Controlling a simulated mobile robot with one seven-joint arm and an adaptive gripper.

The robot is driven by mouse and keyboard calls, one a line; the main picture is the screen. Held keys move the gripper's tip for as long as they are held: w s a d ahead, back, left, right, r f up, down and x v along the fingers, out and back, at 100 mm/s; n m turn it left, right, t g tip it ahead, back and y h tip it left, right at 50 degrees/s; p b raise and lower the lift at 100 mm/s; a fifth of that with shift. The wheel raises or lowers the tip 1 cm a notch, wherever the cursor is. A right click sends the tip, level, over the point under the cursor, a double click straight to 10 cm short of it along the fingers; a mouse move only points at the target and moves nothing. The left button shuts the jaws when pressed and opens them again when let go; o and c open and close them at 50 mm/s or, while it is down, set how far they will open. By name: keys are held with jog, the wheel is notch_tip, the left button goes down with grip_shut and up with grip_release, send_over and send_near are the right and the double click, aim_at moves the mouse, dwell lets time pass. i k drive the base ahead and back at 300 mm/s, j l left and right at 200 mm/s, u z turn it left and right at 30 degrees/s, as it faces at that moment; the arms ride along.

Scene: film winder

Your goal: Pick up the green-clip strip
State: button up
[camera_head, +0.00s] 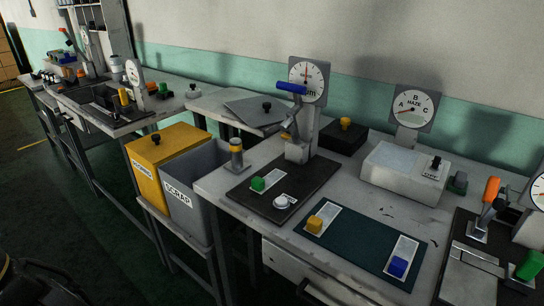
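The green-clip strip (267,181) is a small pale strip with a green block on it. It lies on the dark base plate (298,181) of a dial gauge with a blue handle, left of a small round silver disc (284,201). A strip with a yellow clip (318,223) and a strip with a blue clip (401,259) lie on a dark green mat (355,242) in front. My gripper is not recognisable in this view. A dark rounded part at the lower left edge may be mine.
The gauge column (300,140) stands just behind the green-clip strip. A grey scrap bin (190,192) and a yellow bin (166,158) stand left of the bench. A white haze tester (400,171) is at the back; a press with an orange handle (490,192) is at the right.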

aim_at(260, 185)
jog(key=k+l+u, duration=0.2)
jog(key=l, duration=0.2)
jog(key=k+l+u, duration=0.2)
jog(key=l, duration=0.2)
jog(key=k+l+u, duration=0.2)
jog(key=l, duration=0.15)
jog(key=i, duration=0.1)
